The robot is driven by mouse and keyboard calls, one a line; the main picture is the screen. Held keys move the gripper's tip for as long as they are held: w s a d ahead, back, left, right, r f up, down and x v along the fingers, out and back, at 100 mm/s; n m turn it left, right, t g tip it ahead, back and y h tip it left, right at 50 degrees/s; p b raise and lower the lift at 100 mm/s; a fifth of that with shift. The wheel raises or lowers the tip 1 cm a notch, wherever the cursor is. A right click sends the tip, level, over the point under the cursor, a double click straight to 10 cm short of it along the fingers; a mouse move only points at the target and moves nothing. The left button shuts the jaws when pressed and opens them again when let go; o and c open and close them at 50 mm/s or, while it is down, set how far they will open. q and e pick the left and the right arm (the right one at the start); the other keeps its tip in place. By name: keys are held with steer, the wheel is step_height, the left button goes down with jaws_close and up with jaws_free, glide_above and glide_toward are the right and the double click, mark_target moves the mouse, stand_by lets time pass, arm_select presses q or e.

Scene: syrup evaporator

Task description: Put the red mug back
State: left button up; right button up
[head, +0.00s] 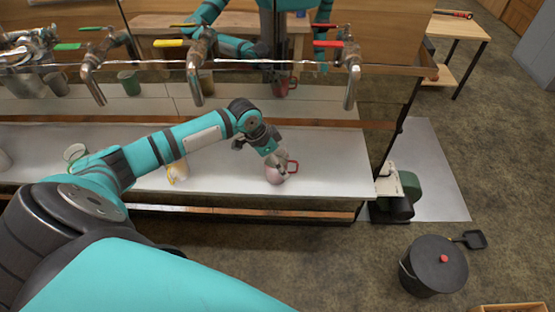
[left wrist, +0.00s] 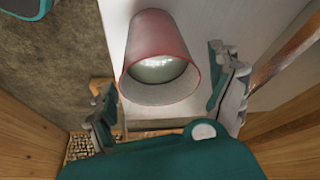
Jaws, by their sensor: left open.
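The red mug (head: 273,177), pinkish with a red handle, stands on the pale shelf (head: 225,180) near its right part. My left gripper (head: 275,157) is right at the mug's top, at the end of the arm reaching in from the left, and partly hides it. In the left wrist view the red mug (left wrist: 161,35) lies between the two spread fingers of the left gripper (left wrist: 163,88), with its open rim facing the camera. The inside looks pale and glossy. A gap shows beside the mug, so the fingers are open. My right gripper is not directly in view.
A yellow mug (head: 178,172) and a green mug (head: 75,153) stand further left on the shelf. Taps with red (head: 328,43), yellow (head: 170,43) and green (head: 67,46) handles hang above. A lidded black bin (head: 432,266) and a green motor-like unit (head: 407,186) are at right.

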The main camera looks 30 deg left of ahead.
arm_select(q)
steer(key=b+v, duration=0.1)
steer(key=v, duration=1)
steer(key=shift+s+r, duration=0.15)
steer(key=shift+r, duration=0.2)
steer(key=shift+a, duration=0.15)
